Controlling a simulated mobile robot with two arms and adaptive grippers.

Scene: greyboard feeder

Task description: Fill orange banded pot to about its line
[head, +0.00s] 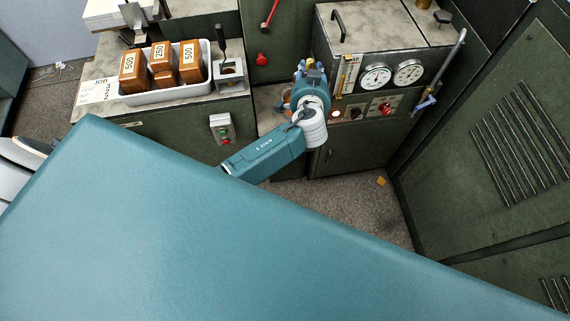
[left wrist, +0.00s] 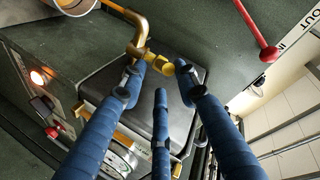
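My left gripper (head: 311,72) is at the front of the grey-topped machine in the head view. In the left wrist view its three blue fingers (left wrist: 160,82) are spread, with gaps between them. A brass tap (left wrist: 138,40) with a yellow handle (left wrist: 160,63) lies just beyond and between the fingertips; I cannot tell whether they touch it. A round copper-orange vessel (left wrist: 76,6), probably the banded pot, is cut off at the upper left of that view. Part of it shows beside the gripper in the head view (head: 287,94). Its line and contents are hidden. My right gripper is out of view.
A white tray (head: 170,94) with brown blocks marked 500 and 250 stands on the left counter. The machine front carries two dials (head: 375,78) and a red knob (head: 385,107). A red lever (head: 269,16) is on the green cabinet. My teal arm covers the foreground.

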